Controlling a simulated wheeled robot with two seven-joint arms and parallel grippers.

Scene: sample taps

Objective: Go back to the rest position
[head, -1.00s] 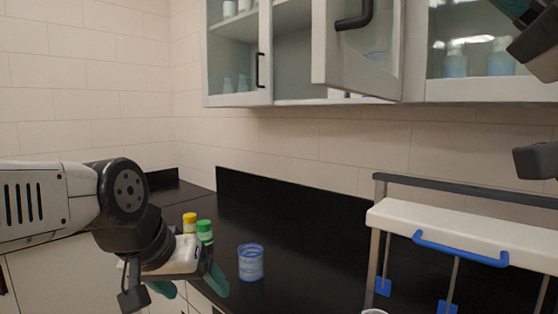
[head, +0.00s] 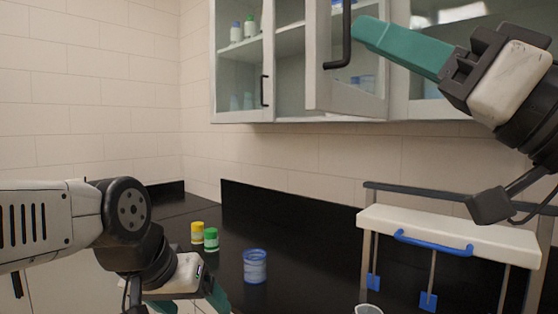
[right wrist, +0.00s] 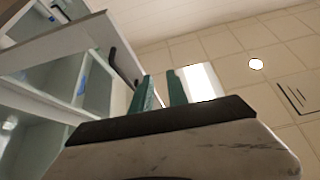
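My right gripper (head: 362,32) is raised at the upper right of the head view, its teal fingers pointing left toward the dark handle (head: 347,35) of the ajar cabinet door (head: 345,90). In the right wrist view the two teal fingers (right wrist: 160,88) stand apart with nothing between them. The door handle (right wrist: 125,68) lies beyond and left of them there, not between them. My left gripper (head: 190,306) is low at the bottom left of the head view, over the counter's front edge. Its teal fingers are spread, seemingly empty; their tips are partly cut off by the frame.
A yellow-capped bottle (head: 197,232), a green-capped bottle (head: 211,239) and a blue jar (head: 255,266) stand on the black counter (head: 300,225). A white rack with a blue handle (head: 432,243) stands at right. A white cup (head: 368,309) is cut off at the bottom.

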